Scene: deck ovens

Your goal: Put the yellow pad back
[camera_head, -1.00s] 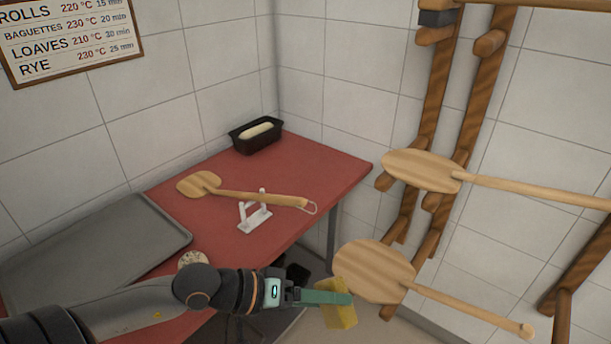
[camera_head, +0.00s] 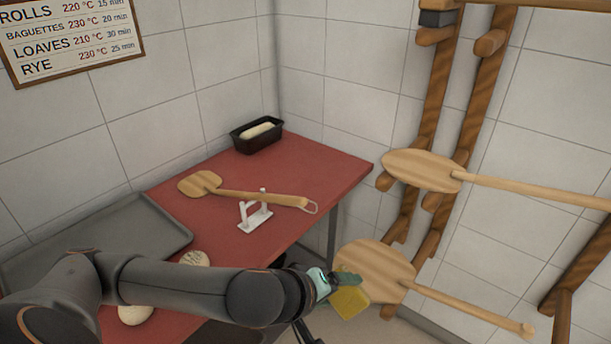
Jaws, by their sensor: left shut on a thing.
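The yellow pad (camera_head: 350,303) is a small yellow block in the head view, low and right of the red table. My left gripper (camera_head: 346,280) is shut on the yellow pad and holds it in the air past the table's front right edge. The pad overlaps the lower wooden peel in the picture; I cannot tell how far apart they are. My left forearm hides part of the table's front. My right gripper does not show.
The red table (camera_head: 320,170) bears a grey tray (camera_head: 140,235), a black loaf tin (camera_head: 238,138), a small wooden peel (camera_head: 262,198) on a white stand (camera_head: 252,222), and pale dough rounds (camera_head: 194,259). Large peels (camera_head: 420,168) hang on a wooden wall rack (camera_head: 440,110) at right.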

